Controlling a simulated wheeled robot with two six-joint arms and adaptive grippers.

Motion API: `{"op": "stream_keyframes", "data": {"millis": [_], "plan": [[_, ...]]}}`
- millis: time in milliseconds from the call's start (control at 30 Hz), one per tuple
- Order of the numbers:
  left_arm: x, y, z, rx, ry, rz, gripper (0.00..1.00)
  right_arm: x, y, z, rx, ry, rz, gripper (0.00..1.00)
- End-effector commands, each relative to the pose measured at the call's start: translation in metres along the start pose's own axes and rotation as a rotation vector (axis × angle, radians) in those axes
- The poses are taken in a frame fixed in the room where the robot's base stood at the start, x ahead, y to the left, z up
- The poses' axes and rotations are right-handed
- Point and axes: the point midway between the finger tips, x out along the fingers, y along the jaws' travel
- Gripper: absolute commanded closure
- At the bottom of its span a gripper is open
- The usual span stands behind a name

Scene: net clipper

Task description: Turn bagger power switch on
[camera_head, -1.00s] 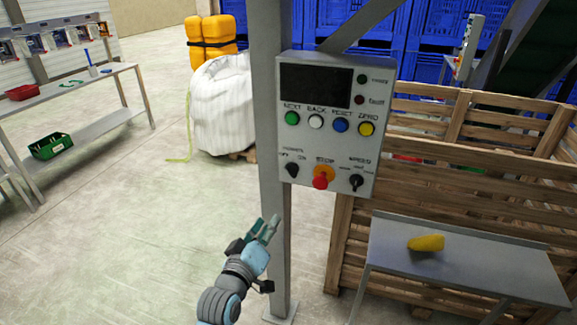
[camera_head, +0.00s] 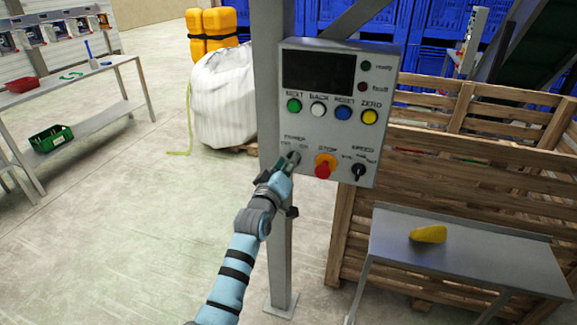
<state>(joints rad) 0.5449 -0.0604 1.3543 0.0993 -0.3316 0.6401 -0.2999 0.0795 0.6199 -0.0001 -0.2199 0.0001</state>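The grey control box (camera_head: 330,215) is mounted on a metal post, with a dark screen (camera_head: 318,71) and a row of coloured buttons. The power switch is at its lower left under the "POWER" label (camera_head: 294,138); my gripper mostly covers its knob, so its setting is hidden. My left gripper (camera_head: 291,162) is at the switch, its fingertips close together over the knob. I cannot tell whether they touch or grip it. The red stop knob (camera_head: 323,170) and black speed knob (camera_head: 359,171) are to its right. My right gripper is not in view.
The post (camera_head: 279,265) stands below and behind the box. A wooden crate (camera_head: 450,160) and a metal table (camera_head: 465,265) with a yellow object (camera_head: 428,234) are to the right. A white bag (camera_head: 222,98) stands behind left.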

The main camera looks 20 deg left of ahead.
Motion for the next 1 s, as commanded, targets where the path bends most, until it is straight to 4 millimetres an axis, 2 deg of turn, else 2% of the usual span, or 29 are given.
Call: {"op": "stream_keyframes", "data": {"millis": [67, 267, 667, 1000], "plan": [[-0.0002, 0.0001, 0.0, 0.0, 0.0, 0.0, 0.71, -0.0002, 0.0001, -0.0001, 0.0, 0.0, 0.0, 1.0], [-0.0004, 0.0, 0.0002, 0.0, -0.001, 0.0, 1.0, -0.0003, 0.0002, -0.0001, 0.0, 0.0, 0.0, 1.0], [-0.0006, 0.0001, 0.0002, 0.026, -0.001, -0.001, 1.0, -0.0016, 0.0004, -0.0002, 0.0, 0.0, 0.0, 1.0], [-0.0006, 0.0015, 0.0001, 0.207, -0.002, -0.001, 1.0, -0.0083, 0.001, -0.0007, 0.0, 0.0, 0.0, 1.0]]}}
